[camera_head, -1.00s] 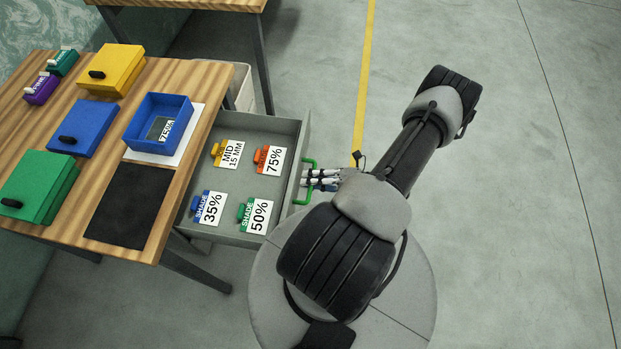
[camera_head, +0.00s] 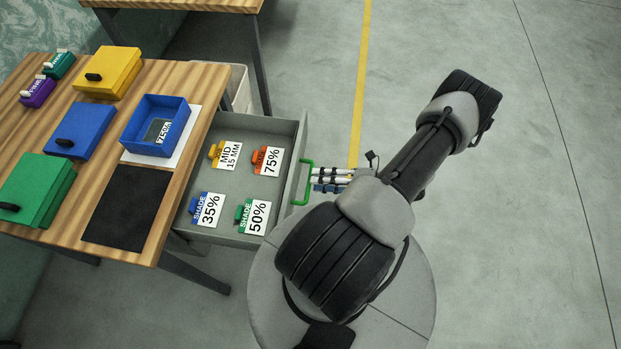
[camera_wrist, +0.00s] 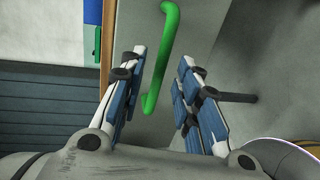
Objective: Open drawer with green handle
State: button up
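The grey drawer (camera_head: 293,165) is pulled out from under the wooden table, with its inside showing. Its green handle (camera_head: 308,184) is on the front face at the right; it also shows in the wrist view (camera_wrist: 162,58). My gripper (camera_head: 316,180) is just to the right of the handle, level with its middle. In the wrist view its blue-padded fingers (camera_wrist: 163,62) are spread apart, with the handle showing in the gap between them. The fingers look clear of the handle and hold nothing.
Several labelled tags, such as the 50% tag (camera_head: 256,216), lie in the drawer. The table (camera_head: 168,82) carries yellow, blue and green boxes, an open blue tray (camera_head: 128,138) and a black mat (camera_head: 125,208). Clear floor (camera_head: 520,230) lies to the right.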

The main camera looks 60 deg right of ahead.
jog(key=v, duration=0.7)
jog(key=shift+s, duration=0.3)
jog(key=shift+d, duration=0.1)
